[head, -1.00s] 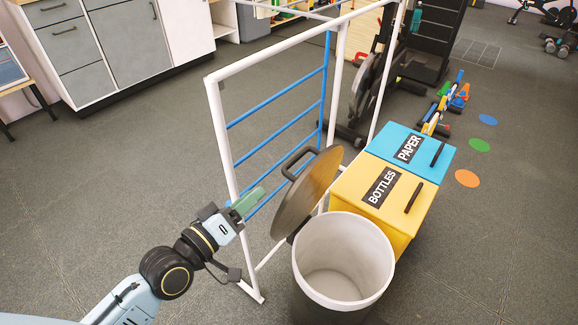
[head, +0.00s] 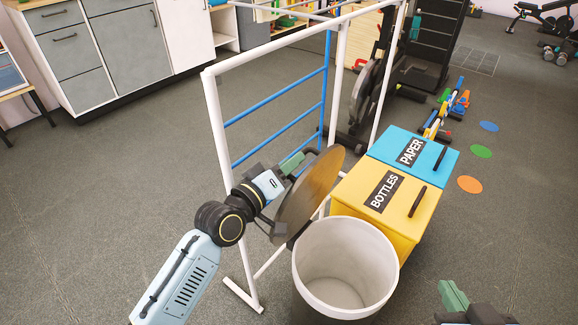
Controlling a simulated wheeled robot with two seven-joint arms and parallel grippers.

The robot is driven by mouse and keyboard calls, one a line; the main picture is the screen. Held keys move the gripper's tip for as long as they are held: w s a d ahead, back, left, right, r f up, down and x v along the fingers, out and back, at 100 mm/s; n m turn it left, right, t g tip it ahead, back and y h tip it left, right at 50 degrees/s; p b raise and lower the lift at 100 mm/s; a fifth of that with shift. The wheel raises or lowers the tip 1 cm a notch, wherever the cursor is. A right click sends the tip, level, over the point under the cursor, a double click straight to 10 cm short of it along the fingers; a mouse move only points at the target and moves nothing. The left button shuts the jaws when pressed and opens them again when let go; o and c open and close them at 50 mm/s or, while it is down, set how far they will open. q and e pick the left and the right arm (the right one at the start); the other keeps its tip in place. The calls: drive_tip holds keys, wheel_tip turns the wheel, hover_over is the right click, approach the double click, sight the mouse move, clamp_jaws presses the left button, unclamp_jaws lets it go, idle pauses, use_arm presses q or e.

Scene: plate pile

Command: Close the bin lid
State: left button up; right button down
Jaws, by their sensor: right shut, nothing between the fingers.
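The open bin (head: 345,260) is a round pale-rimmed bin at the lower middle, and it is empty inside. Its round brown lid (head: 318,190) stands raised, nearly upright, at the bin's left back edge. My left gripper (head: 292,164) is at the upper left edge of the lid, on its outer side. The lid's dark handle is mostly hidden behind the gripper, and I cannot tell whether the green fingers touch it or how far apart they are. My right gripper (head: 453,296) is at the lower right, shut and empty, away from the bin.
A yellow BOTTLES bin (head: 427,215) and a blue PAPER bin (head: 437,160) stand right behind the open bin. A white frame (head: 215,130) with blue bars (head: 270,110) stands behind the lid and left arm.

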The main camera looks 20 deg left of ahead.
use_arm(q)
drive_tip(key=shift+w+d, duration=0.1)
drive_tip(key=shift+w, duration=0.05)
drive_tip(key=c, duration=0.6)
drive_tip(key=shift+f, duration=0.1)
clamp_jaws()
drive_tip(key=shift+d, duration=0.1)
